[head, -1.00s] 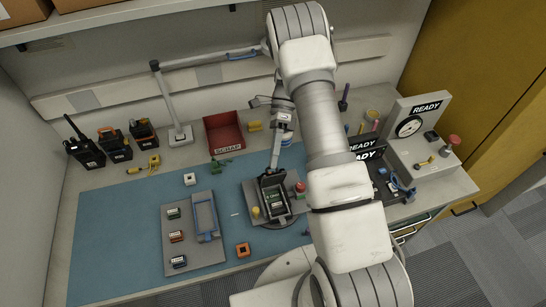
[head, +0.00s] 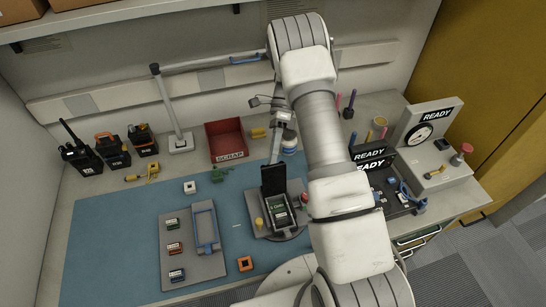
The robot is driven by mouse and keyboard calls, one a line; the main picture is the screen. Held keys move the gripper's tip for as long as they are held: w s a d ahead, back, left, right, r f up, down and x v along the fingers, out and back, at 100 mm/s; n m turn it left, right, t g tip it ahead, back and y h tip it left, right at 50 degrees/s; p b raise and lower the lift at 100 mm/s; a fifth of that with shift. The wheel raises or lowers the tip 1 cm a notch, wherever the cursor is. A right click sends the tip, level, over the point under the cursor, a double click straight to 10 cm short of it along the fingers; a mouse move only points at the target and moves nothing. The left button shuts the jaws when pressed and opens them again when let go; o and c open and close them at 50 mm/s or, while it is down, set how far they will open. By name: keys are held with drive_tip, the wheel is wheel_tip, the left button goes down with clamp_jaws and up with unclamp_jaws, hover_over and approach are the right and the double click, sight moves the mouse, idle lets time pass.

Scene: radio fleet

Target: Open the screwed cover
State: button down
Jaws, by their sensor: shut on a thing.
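A black cover (head: 274,181) stands raised at the unit's far end. My gripper (head: 274,162) comes down from above and behind. Its slim grey end meets the cover's top edge and appears shut on it. The fingertips are small and partly hidden. The cover's screws cannot be made out.
A yellow knob (head: 259,224) and a red button (head: 304,198) flank the unit. A grey tray (head: 192,267) with small modules lies left. A red scrap bin (head: 225,141) stands behind. READY stations (head: 420,140) stand right.

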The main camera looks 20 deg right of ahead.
drive_tip(key=shift+d+f, duration=0.3)
drive_tip(key=shift+f, duration=0.35)
drive_tip(key=c, duration=1)
unclamp_jaws()
drive_tip(key=shift+w+f, duration=0.1)
drive_tip(key=shift+w, duration=0.05)
drive_tip(key=shift+o, duration=0.2)
drive_tip(key=s+d+r+b, duration=0.1)
drive_tip(key=s+d+r, duration=0.5)
drive_tip(key=d+r, duration=0.3)
wheel_tip(320, 180, up, 3)
drive_tip(key=shift+d+f+b, duration=0.2)
drive_tip(key=shift+b, duration=0.1)
drive_tip(key=shift+s, duration=0.15)
